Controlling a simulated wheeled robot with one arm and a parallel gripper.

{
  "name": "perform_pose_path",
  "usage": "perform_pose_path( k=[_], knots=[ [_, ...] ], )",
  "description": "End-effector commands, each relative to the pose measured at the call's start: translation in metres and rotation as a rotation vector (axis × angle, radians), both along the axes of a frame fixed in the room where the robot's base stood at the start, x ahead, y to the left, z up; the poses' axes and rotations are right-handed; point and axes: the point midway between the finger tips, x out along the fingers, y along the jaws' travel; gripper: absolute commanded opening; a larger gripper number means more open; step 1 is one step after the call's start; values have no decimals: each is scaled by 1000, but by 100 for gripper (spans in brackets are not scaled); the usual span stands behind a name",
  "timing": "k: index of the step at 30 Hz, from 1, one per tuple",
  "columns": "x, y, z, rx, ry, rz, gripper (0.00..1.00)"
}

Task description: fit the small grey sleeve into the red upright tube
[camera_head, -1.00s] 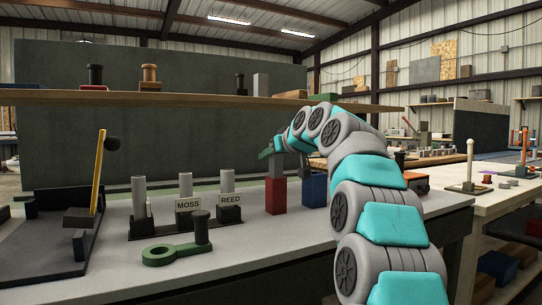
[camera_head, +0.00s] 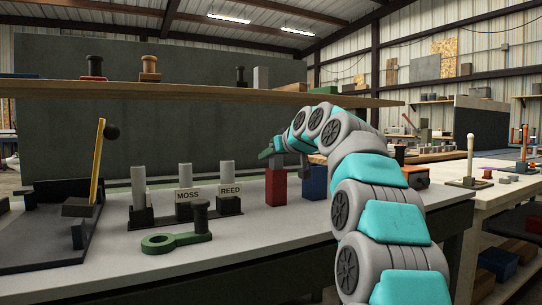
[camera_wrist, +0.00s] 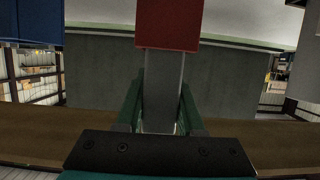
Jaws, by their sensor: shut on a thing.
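The red upright tube (camera_head: 276,188) stands on the grey bench, right of the REED post. The small grey sleeve (camera_head: 277,162) is right above it, in line with it in the head view. My gripper (camera_head: 275,154) is shut on the sleeve from above. In the wrist view, the green fingers (camera_wrist: 160,110) flank the grey sleeve (camera_wrist: 164,85). Its far end meets the edge of the red tube (camera_wrist: 168,24) there. The tube's mouth is hidden, so I cannot tell whether the sleeve's end is inside it or only at its rim.
A blue block (camera_head: 314,183) stands close to the right of the tube. Grey posts in dark holders, with MOSS and REED labels (camera_head: 230,189), stand to the left. A green ring-ended piece (camera_head: 160,243) lies in front. A wooden shelf (camera_head: 200,96) runs above behind.

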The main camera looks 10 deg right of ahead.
Motion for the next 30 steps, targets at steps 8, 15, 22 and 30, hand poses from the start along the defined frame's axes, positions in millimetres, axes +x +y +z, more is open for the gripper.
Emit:
perform_pose_path(
  k=[8, 15, 22, 30],
  knots=[
    [0, 0, -7, 0, 0, 0, 0],
    [0, 0, -8, 0, 0, 0, 50],
    [0, 0, -8, 0, 0, 0, 72],
    [-1, 0, -8, 0, 0, 0, 72]
  ],
)
